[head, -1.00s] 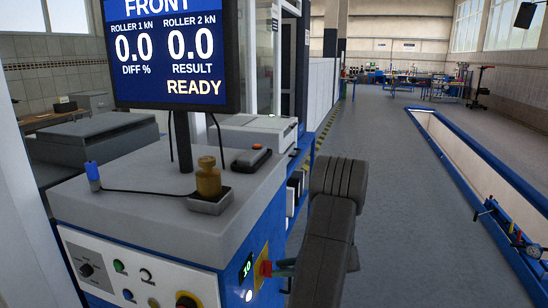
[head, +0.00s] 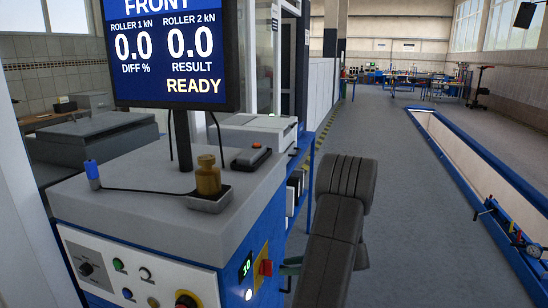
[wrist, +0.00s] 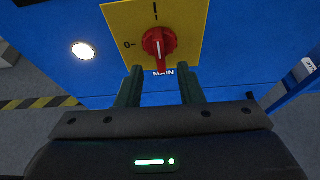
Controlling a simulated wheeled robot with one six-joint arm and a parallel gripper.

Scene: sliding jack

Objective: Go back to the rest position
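The red main switch knob (wrist: 159,43) sits on a yellow plate (wrist: 187,17) on the blue cabinet front. Its grip is upright, in line with the "I" mark. The red knob (head: 265,268) also shows in the head view. My gripper (wrist: 160,82) is open and empty, its two dark green fingers apart, just below and in front of the knob. In the head view my gripper (head: 291,266) is mostly hidden by my dark grey arm, to the right of the knob and apart from it.
The monitor (head: 170,50) reads READY. A blue-edged pit (head: 470,160) lies right; open floor (head: 400,190) lies between.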

